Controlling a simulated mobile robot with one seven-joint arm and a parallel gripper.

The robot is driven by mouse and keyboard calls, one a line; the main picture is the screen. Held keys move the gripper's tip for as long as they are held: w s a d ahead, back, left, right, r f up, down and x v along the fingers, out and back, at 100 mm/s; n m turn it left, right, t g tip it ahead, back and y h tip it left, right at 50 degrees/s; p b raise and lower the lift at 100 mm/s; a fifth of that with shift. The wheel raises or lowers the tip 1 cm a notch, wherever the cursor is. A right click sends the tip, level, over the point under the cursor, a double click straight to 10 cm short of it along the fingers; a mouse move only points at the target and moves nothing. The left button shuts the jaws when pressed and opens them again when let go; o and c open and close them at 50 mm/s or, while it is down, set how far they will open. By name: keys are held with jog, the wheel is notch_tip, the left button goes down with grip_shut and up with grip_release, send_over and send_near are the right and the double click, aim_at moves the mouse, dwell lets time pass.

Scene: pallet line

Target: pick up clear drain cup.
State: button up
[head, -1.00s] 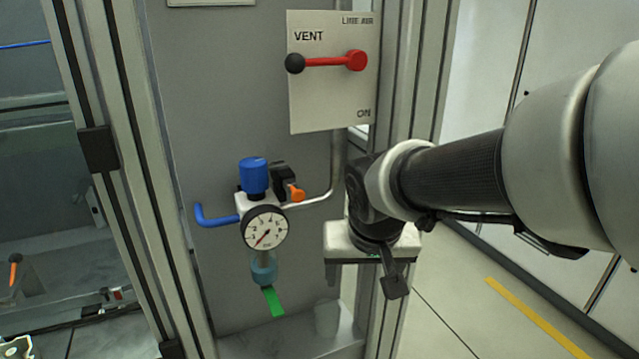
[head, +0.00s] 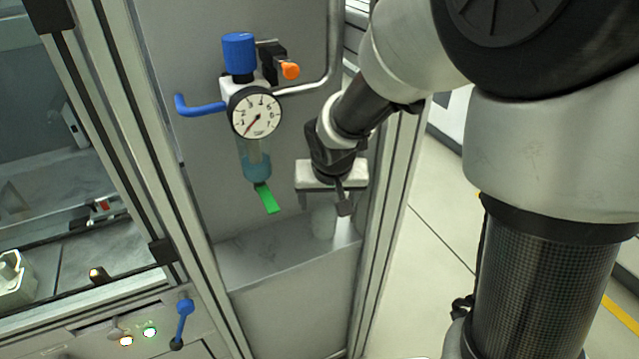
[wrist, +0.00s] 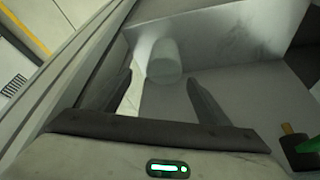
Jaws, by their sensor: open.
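The clear drain cup (head: 323,222) stands upright on the grey metal ledge (head: 262,248), near its right end. It looks pale and see-through. In the wrist view the cup (wrist: 164,62) shows ahead of my fingers, roughly between their lines. My gripper (head: 323,200) is above the cup in the head view, its fingers pointing down. In the wrist view my gripper (wrist: 160,85) has its two dark fingers wide apart with nothing between them. The cup's upper part is close to the fingers in the head view; I cannot tell the exact gap.
A pressure gauge (head: 256,112) with a blue-tinted bowl (head: 256,165) and a green drain lever (head: 266,198) hangs left of my gripper. An orange knob (head: 290,70) sits above. An aluminium post (head: 395,200) stands close on the right. The ledge's left part is clear.

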aim_at(324, 211)
jog(key=x, duration=0.1)
jog(key=b+x, duration=0.1)
jog(key=x, duration=0.2)
jog(key=shift+s+a+f, duration=0.2)
jog(key=shift+a+f, duration=0.1)
jog(key=shift+f, duration=0.05)
jog(key=shift+w+f, duration=0.2)
jog(key=shift+f, duration=0.1)
jog(key=c, duration=1.1)
jog(key=shift+r, duration=0.15)
